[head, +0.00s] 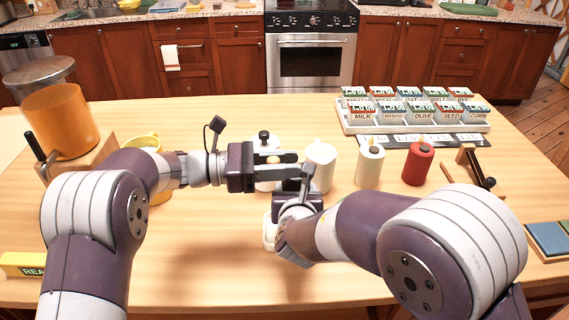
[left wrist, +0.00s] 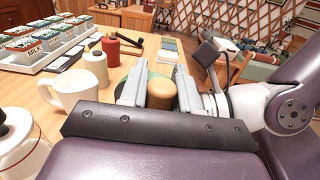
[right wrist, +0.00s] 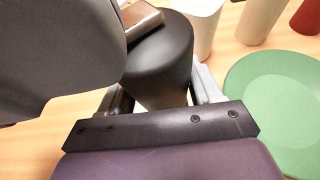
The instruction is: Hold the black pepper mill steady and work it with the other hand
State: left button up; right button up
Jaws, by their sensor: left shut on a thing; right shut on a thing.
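The black pepper mill (right wrist: 165,60) stands between the fingers of my right gripper (right wrist: 155,100) in the right wrist view, and this gripper is shut on its body. In the head view the mill is almost wholly hidden by my grippers. My left gripper (head: 292,170) reaches in from the left, above my right gripper (head: 293,195), and is shut at the top of the mill. In the left wrist view tan rounded shapes (left wrist: 161,93) show between the left fingers; how they join the mill is unclear.
Close behind the grippers stand a white jar with a black knob (head: 265,180) and a white mug (head: 322,165). A cream bottle (head: 369,167) and a red bottle (head: 418,163) stand to the right. A green plate (right wrist: 285,100) lies near the mill. The front left table is mostly clear.

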pick_arm(q)
jog(key=shift+w+a+m+g+y, duration=0.15)
jog(key=shift+w+m+g, duration=0.1)
jog(key=shift+m+g, duration=0.8)
jog(key=shift+w+a+m+g+y, duration=0.15)
jog(key=shift+m+g, duration=0.4)
jog(key=shift+g, duration=0.85)
jog(key=shift+w+a+m+g, duration=0.15)
jog(key=shift+w+m+g, duration=0.15)
jog(key=shift+m+g, duration=0.75)
jog(key=shift+g, duration=0.4)
jog(key=o, duration=1)
notch_tip(320, 180, up, 10)
jog(key=shift+f, duration=0.1)
jog(key=shift+a, duration=0.15)
jog(key=shift+c, duration=0.3)
